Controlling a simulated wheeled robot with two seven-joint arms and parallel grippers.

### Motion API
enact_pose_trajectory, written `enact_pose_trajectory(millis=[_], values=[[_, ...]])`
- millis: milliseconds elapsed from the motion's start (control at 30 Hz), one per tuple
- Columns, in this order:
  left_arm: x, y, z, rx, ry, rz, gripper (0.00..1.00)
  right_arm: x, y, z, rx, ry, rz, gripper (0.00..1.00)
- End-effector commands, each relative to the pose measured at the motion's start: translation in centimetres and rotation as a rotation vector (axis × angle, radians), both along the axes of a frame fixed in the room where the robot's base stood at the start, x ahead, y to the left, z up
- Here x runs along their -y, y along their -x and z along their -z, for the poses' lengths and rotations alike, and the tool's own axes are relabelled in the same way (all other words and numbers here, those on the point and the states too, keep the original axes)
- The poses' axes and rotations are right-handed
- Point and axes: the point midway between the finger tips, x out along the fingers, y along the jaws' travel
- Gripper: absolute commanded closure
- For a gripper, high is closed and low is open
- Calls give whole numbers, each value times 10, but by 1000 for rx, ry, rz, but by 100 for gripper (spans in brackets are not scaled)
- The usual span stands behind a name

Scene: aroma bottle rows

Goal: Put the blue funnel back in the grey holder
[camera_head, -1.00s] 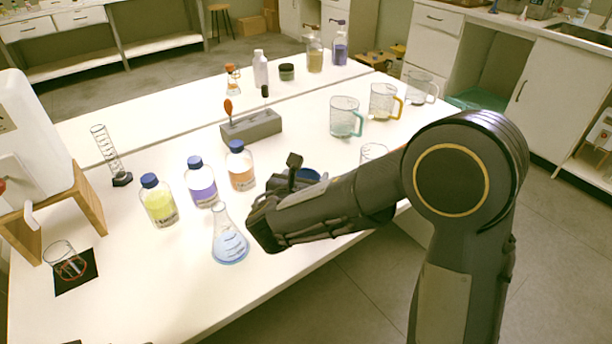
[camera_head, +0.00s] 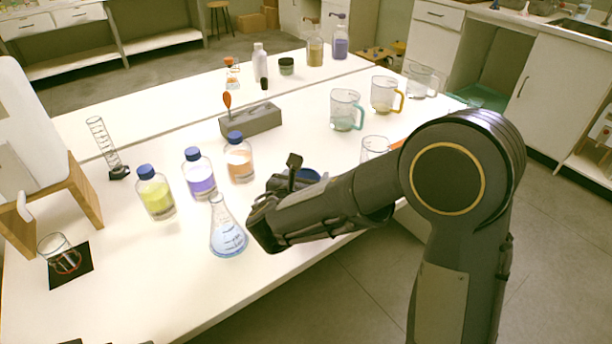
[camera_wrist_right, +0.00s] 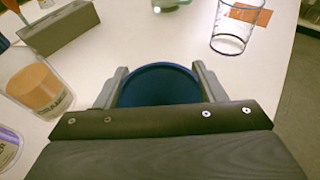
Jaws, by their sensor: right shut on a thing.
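The blue funnel (camera_wrist_right: 160,86) is between the fingers of my right gripper in the right wrist view, its round mouth facing the camera. My right gripper (camera_head: 272,205) is shut on it; in the head view only part of the blue rim (camera_head: 307,175) shows behind the gripper. The grey holder (camera_head: 262,119) is a long block farther back on the table, apart from the gripper. An orange-topped tool and a black-topped one stand at it. The holder also shows at the upper left of the right wrist view (camera_wrist_right: 62,30). Two dark bits at the bottom left edge may be my left gripper.
Capped bottles with yellow (camera_head: 155,195), purple (camera_head: 198,175) and orange (camera_head: 239,160) contents stand left of the gripper. A flask of blue liquid (camera_head: 227,236) is close beside it. A clear beaker (camera_head: 374,148) and several jugs stand to the right. Table between gripper and holder is mostly clear.

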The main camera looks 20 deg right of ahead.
Motion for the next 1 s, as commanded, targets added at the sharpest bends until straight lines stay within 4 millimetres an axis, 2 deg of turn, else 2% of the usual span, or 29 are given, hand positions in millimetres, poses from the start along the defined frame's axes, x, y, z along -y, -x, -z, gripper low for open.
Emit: enact_pose_trajectory(millis=[300,333,500,833,1000], values=[[0,0,8,0,0,0,34,0,0,9,-1,1,0,62],[0,0,7,0,0,0,34,0,0,8,0,0,0,34],[0,0,7,0,0,0,34,0,0,8,0,0,0,12],[0,0,6,0,0,0,34,-2,3,6,0,0,-1,11],[0,0,2,0,0,0,34,-14,22,-2,0,0,-4,11]])
